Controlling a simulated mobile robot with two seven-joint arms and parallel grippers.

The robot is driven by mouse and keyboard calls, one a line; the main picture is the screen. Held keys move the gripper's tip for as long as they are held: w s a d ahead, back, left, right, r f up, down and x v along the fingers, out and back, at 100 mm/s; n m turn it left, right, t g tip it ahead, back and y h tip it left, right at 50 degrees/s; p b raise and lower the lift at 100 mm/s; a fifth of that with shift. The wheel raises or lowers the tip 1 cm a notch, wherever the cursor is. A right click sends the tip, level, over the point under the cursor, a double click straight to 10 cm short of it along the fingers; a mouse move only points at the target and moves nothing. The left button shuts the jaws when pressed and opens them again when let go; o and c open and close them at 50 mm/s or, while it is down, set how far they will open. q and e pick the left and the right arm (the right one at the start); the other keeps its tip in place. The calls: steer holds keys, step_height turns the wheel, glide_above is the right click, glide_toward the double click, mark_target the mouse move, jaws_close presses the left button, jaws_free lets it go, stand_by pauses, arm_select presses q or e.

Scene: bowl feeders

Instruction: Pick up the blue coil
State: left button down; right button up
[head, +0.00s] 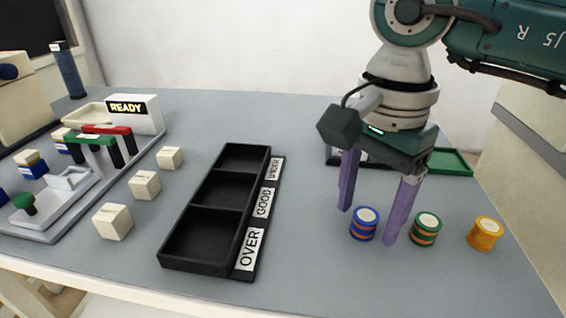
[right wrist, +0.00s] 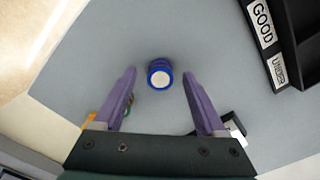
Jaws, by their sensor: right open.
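The blue coil (head: 363,224) stands upright on the grey table, with an orange band around its side and a white top. In the right wrist view the blue coil (right wrist: 160,74) lies just beyond and between the fingertips. My right gripper (head: 366,226) is open and empty, with purple fingers pointing down. In the head view its fingers come down on either side of the blue coil, and I cannot tell whether they touch it. In the right wrist view the right gripper (right wrist: 159,74) shows a wide gap. My left gripper is not in view.
A green coil (head: 425,229) stands close to the right finger, and a yellow coil (head: 485,233) is farther right. A black tray (head: 211,222) with labels OVER, GOOD and UNDER lies to the left. Cream blocks (head: 145,185) and a READY device (head: 134,108) are beyond it. A green tray (head: 450,162) is behind.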

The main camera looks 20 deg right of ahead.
steer(key=shift+f, duration=0.45)
steer(key=shift+c, duration=0.3)
jaws_close()
